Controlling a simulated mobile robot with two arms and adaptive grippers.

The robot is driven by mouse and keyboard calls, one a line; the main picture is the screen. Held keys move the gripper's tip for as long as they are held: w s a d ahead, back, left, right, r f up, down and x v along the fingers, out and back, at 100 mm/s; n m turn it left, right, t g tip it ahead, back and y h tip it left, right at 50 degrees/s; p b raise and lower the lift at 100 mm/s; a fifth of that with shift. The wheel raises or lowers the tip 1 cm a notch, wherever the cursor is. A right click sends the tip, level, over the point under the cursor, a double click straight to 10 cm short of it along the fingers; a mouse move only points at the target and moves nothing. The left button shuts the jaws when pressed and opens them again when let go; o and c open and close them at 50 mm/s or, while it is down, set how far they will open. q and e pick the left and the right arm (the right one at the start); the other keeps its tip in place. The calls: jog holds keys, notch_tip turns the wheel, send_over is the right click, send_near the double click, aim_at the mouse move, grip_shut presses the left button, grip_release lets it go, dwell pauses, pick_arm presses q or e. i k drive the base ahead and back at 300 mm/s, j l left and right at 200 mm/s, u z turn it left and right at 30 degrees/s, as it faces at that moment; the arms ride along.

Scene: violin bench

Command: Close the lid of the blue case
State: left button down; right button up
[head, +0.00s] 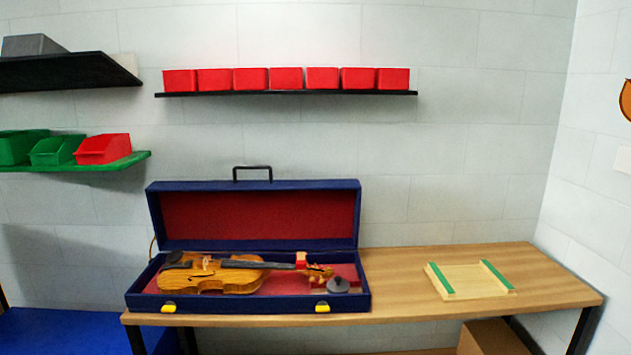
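The blue case (250,303) sits on the left part of the wooden bench, with yellow latches on its front. Its lid (260,185) stands open and about upright at the back, showing a red lining and a dark handle (252,168) on its top edge. A violin (225,280) lies in the red-lined base, its neck pointing right. A small dark round object (338,286) lies at the right end inside the case. Neither of my grippers is in view.
The bench top (410,285) is bare between the case and a wooden tray with green strips (468,294). A shelf with several red bins (286,78) hangs above the lid. A green shelf (75,165) with bins is at left. A brown box (490,338) stands below the bench.

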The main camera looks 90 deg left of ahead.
aim_at(235, 215)
jog(key=u, duration=3.15)
